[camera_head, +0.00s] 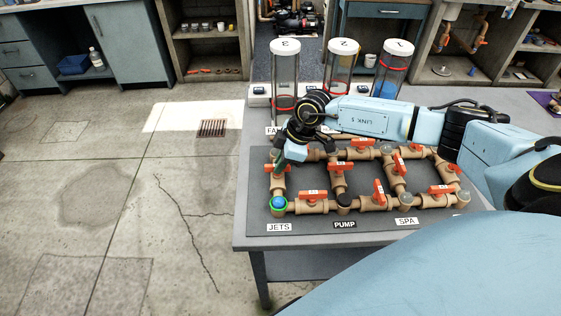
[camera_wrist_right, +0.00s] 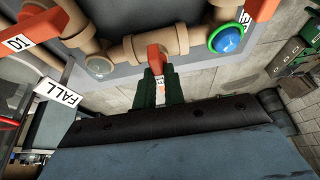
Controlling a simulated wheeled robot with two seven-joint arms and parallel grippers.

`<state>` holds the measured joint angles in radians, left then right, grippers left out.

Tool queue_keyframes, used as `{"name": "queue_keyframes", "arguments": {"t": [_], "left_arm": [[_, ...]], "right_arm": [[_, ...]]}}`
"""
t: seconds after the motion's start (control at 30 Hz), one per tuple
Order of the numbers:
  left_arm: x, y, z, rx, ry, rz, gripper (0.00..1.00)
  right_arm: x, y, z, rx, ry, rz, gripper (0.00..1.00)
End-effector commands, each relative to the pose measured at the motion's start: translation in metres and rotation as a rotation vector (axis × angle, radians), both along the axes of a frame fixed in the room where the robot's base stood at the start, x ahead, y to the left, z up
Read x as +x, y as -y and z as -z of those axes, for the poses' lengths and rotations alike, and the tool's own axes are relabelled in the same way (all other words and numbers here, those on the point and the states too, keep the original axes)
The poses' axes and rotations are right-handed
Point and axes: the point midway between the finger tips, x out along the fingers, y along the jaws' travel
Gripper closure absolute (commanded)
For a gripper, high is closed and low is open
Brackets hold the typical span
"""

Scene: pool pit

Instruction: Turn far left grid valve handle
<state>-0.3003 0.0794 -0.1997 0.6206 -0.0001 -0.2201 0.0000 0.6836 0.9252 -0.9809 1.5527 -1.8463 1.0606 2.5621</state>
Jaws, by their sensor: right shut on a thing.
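The far left grid valve handle (camera_head: 268,168) is orange and sits on the left vertical pipe of the tan pipe grid (camera_head: 311,208). My right gripper (camera_head: 281,161) reaches over the grid from the right and is at this handle. In the right wrist view, the two dark green fingers (camera_wrist_right: 160,82) are closed on either side of the orange handle (camera_wrist_right: 155,55), which has a white label partly hidden between them. The pipe joins lie behind it. The far side of the handle is hidden by my gripper in the head view. My left gripper is not in view.
Other orange handles (camera_head: 313,194) stand close by on the grid. A green-ringed blue port (camera_head: 278,203) is at the JETS corner. Three clear cylinders (camera_head: 285,75) stand behind my arm. The grey table (camera_head: 340,242) ends just left of the grid; open concrete floor (camera_head: 110,200) lies beyond.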

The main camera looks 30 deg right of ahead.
Motion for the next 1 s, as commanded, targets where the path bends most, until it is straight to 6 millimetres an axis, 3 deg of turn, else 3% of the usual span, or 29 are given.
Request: {"name": "queue_keyframes", "arguments": {"t": [0.37, 1.0], "left_arm": [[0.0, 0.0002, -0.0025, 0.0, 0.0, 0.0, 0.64], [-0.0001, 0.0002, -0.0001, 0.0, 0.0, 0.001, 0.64]], "right_arm": [[0.0013, 0.0008, -0.0009, 0.001, -0.001, -0.109, 1.0], [0.0068, 0.0008, -0.0004, 0.001, 0.0, -0.686, 1.0]]}}
